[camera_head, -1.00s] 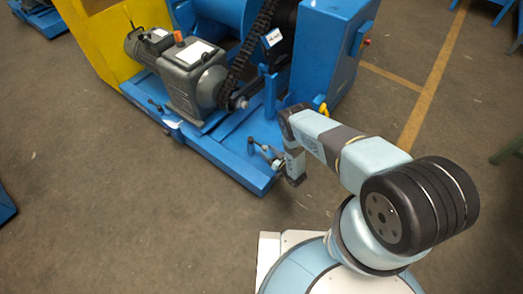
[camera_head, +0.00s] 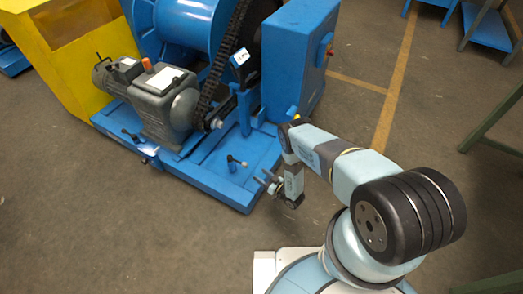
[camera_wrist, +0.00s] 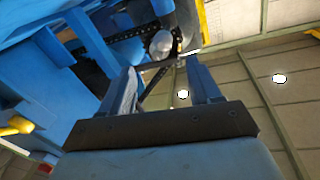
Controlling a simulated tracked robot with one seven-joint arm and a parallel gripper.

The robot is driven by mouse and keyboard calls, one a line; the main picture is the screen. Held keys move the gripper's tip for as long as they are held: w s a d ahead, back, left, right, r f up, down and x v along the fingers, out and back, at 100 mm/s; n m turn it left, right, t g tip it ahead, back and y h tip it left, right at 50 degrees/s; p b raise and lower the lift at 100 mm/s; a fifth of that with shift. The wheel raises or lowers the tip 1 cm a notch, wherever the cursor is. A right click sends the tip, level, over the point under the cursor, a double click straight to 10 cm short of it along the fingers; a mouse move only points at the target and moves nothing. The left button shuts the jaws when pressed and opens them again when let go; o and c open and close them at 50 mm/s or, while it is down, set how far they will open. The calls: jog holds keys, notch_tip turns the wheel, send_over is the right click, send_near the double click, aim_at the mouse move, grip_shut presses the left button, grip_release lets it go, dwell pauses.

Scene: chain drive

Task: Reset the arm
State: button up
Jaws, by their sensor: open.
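My gripper (camera_head: 265,181) hangs at the end of my bent arm in the head view, at the near right corner of the blue machine base (camera_head: 203,178). It is open and I see nothing held in it. A small black-handled lever (camera_head: 237,161) stands on the base, just left of the gripper and apart from it. In the wrist view my gripper's two fingers (camera_wrist: 165,82) are spread, with blue machine parts and a dark chain (camera_wrist: 150,32) beyond them.
A grey motor (camera_head: 165,100), a chain (camera_head: 221,68) and a blue cabinet (camera_head: 297,60) stand on the machine. A yellow guard (camera_head: 70,50) is at upper left. Green-legged tables (camera_head: 490,125) stand at the right. The floor in front of the base is clear.

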jog(key=w+d+r+h, duration=0.2)
jog(key=w+r+h, duration=0.4)
jog(key=w+r, duration=2.15)
jog(key=w+d+r+m+h, duration=0.1)
jog(key=d+r, duration=0.2)
jog(key=r, duration=0.8)
jog(key=d+r+m+h, duration=0.1)
jog(key=d+r+h, duration=0.15)
jog(key=r, duration=0.75)
jog(key=w+d+r+m+h, duration=0.1)
jog(key=d+r, duration=0.2)
jog(key=r, duration=0.8)
jog(key=s+d+r+m+g+h, duration=0.15)
jog(key=s+d+r, duration=0.35)
jog(key=s+r, duration=0.7)
jog(key=s+d+r+m+g+h, duration=0.15)
jog(key=s+d+r, duration=0.25)
jog(key=s+r, duration=0.7)
jog(key=s+d+r+m+g, duration=0.1)
jog(key=s+r, duration=0.2)
jog(key=s, duration=1.4)
jog(key=s+d+r+g, duration=0.2)
jog(key=s+r, duration=0.1)
jog(key=s, duration=1.4)
jog(key=shift+s+r+m, duration=0.2)
jog(key=shift+s+m, duration=0.05)
jog(key=shift+m, duration=0.15)
